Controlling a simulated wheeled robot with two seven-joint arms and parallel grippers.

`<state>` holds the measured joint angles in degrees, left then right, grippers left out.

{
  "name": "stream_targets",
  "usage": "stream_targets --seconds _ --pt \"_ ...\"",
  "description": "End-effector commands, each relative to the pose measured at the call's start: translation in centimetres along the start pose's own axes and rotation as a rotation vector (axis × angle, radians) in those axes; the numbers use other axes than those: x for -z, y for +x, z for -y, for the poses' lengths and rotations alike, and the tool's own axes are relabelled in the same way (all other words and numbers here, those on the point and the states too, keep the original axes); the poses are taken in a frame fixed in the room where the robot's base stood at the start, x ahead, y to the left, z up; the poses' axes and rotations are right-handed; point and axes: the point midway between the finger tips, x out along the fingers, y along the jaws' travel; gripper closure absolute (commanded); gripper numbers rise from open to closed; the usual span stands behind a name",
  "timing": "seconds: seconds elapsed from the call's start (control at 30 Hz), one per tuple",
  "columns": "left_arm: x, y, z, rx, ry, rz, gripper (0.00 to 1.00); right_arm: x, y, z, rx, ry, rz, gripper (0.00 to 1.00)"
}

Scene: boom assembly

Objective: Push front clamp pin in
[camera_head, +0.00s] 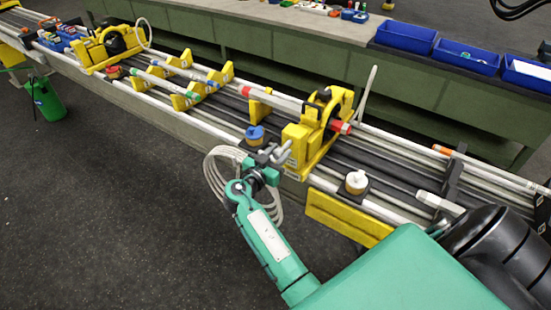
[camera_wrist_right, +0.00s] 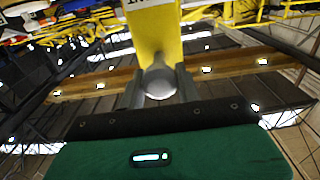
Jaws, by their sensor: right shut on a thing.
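My right gripper (camera_head: 279,152) is at the near side of the yellow front clamp (camera_head: 298,140), which stands on the rail beam. In the right wrist view, the two grey fingers of the right gripper (camera_wrist_right: 160,88) are closed on either side of a round, pale grey pin end (camera_wrist_right: 158,82). The pin sits at the lower end of the yellow clamp body (camera_wrist_right: 154,35) in that view. How deep the pin sits in the clamp is hidden. My left gripper is not in view.
A blue-topped knob (camera_head: 254,133) stands left of my right gripper and a white-topped knob (camera_head: 356,181) to its right. A second yellow clamp (camera_head: 92,52) is at the far left. Pale and red tubes run along the beam. Blue bins (camera_head: 466,57) sit on the bench behind.

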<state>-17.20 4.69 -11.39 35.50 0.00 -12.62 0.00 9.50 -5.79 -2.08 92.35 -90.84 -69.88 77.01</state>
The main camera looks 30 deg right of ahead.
Motion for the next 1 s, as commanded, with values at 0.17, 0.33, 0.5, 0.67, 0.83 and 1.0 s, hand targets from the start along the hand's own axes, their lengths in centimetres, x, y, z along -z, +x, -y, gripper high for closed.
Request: stream_targets --seconds 0.17,0.33,0.5,0.67,0.83,1.0 --pt "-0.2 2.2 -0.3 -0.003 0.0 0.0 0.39 -0.3 2.4 0.0 -0.002 0.005 -0.004 1.0" --pt "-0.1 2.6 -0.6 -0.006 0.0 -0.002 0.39 0.0 3.4 -0.1 0.0 0.002 -0.003 1.0" --pt "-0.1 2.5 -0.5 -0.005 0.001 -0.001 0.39 0.2 3.5 -0.1 0.0 0.002 -0.004 1.0" --pt "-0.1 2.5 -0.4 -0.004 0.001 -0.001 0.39 0.3 3.5 -0.1 -0.001 0.002 -0.005 0.56" --pt "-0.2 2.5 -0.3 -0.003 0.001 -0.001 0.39 0.2 3.4 -0.1 0.0 0.002 -0.004 0.45" --pt "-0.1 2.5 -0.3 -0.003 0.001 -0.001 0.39 0.1 3.4 -0.1 0.0 0.002 -0.003 0.45"
